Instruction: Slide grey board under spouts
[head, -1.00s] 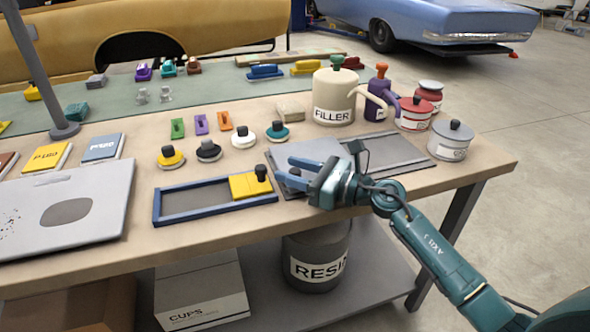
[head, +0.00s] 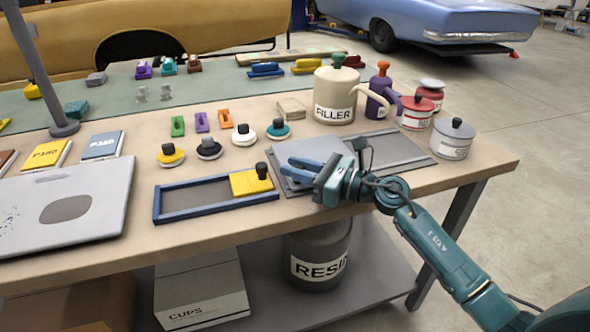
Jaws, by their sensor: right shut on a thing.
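The light grey board (head: 324,149) lies flat at the left end of a dark grey tray (head: 400,151), near the table's front edge. My right gripper (head: 296,166) reaches over the board from the right with its blue fingers low and shut on it; the exact grip is hard to see. The cream FILLER can (head: 335,91) stands behind the tray, its spout (head: 372,93) pointing right. The purple can (head: 378,92) stands beside it, its spout (head: 394,103) also pointing right. My left gripper is not in view.
A blue-framed tray with a yellow block (head: 250,182) sits just left of the board. Red tins (head: 415,113) and a grey tin (head: 452,140) stand at the right. Round knobbed pads (head: 245,134) lie behind. The right part of the dark tray is clear.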

